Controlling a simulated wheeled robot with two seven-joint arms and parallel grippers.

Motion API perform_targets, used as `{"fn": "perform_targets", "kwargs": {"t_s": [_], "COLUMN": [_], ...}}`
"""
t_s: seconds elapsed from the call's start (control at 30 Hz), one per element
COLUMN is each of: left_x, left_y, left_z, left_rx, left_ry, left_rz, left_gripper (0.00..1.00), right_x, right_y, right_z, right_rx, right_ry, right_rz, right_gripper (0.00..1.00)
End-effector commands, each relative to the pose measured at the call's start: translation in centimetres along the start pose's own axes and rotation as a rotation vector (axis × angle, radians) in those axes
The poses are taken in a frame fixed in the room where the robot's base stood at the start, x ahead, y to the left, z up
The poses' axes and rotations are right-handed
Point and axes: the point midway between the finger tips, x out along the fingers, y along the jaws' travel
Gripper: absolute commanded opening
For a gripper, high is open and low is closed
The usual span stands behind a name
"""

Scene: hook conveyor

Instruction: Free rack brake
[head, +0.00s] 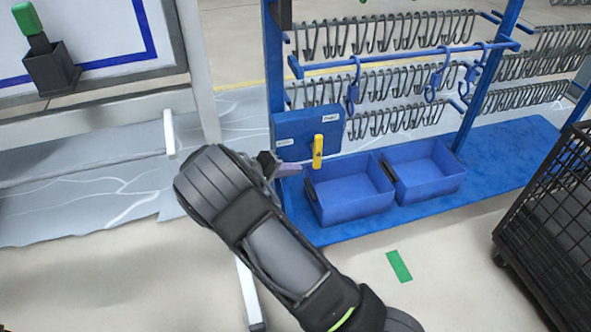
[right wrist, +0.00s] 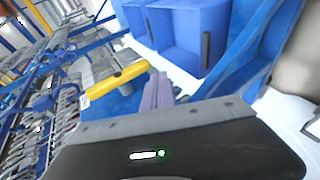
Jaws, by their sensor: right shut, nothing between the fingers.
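The blue hook rack (head: 470,115) stands at the upper right with rows of metal hooks. A blue box (head: 307,132) on its lower left post carries a yellow brake lever (head: 317,152), which hangs about vertical in the head view. The lever also shows in the right wrist view (right wrist: 118,80). My right gripper (head: 287,170) is just left of the lever, level with its lower end. Its fingers (right wrist: 157,92) are shut and empty, and look close beside the lever; I cannot tell if they touch. My left gripper is not in view.
Two blue bins (head: 350,190) sit on the rack's blue base, right of my gripper. A black mesh cart (head: 550,220) stands at the right. A board frame with a green-topped holder (head: 50,65) is at the left. A green floor mark (head: 399,266) lies on open floor.

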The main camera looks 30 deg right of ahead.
Motion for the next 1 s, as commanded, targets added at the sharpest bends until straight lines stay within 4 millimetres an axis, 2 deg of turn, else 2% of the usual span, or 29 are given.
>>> {"fn": "perform_targets", "kwargs": {"t_s": [0.3, 0.5, 0.67, 1.0], "left_x": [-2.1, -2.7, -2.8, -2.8], "left_y": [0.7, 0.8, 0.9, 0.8], "left_z": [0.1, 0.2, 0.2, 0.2], "left_rx": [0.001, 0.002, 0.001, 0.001], "left_ry": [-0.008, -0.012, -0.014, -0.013], "left_rz": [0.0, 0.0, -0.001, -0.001], "left_gripper": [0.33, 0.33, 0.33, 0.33], "right_x": [-5.9, -8.5, -9.2, -9.2], "right_y": [-2.6, -4.1, -4.6, -4.6], "right_z": [-0.1, 0.1, 0.2, 0.2], "right_rx": [-0.001, 0.0, 0.001, 0.001], "right_ry": [0.004, 0.003, 0.001, 0.0], "right_rz": [0.0, 0.001, 0.001, 0.001], "right_gripper": [0.0, 0.0, 0.0, 0.0]}}
